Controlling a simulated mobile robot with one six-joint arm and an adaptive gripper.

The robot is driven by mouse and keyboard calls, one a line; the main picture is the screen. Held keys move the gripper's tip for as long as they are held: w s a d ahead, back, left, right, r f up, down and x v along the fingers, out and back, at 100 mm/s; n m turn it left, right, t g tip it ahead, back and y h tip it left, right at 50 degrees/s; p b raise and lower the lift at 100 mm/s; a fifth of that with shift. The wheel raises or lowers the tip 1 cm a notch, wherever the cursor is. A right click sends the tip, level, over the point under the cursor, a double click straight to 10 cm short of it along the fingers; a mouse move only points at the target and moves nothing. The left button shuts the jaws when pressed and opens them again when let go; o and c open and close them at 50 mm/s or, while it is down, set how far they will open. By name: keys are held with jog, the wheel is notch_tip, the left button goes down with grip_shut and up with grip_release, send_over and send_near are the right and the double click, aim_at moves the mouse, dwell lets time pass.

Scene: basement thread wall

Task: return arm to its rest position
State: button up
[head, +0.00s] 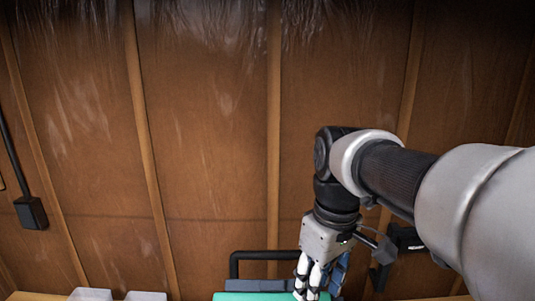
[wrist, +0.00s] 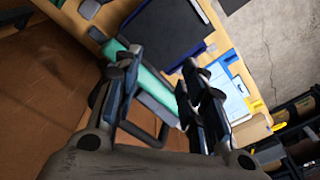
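My gripper (head: 307,291) hangs fingers down at the end of my arm, low and right of centre in the head view, in front of the wooden wall. In the wrist view my gripper (wrist: 160,62) shows its two dark fingers apart with nothing held between them. A green, long object (head: 250,296) lies behind or below the fingers. It also shows beyond the fingers in the wrist view (wrist: 152,84). Whether the fingers touch it I cannot tell.
A wooden bench (wrist: 222,42) carries a dark flat panel (wrist: 163,30) and a blue-edged tray or sheet (wrist: 231,97). A black bent tube (head: 262,254) stands by the green object. Pale containers (head: 90,294) sit lower left. Dark shelving (wrist: 300,125) stands beyond the bench.

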jog(key=s+d+f+m+t+b, duration=0.2)
jog(key=s+f+m+b, duration=0.1)
jog(key=s+f, duration=0.4)
jog(key=s+d+f+m+t+b, duration=0.2)
jog(key=s+f+m+b, duration=0.2)
jog(key=s+f+b, duration=0.2)
notch_tip(320, 180, down, 4)
jog(key=shift+s+d+r+h, duration=0.1)
jog(key=shift+s+d+h, duration=0.25)
jog(key=shift+s, duration=0.85)
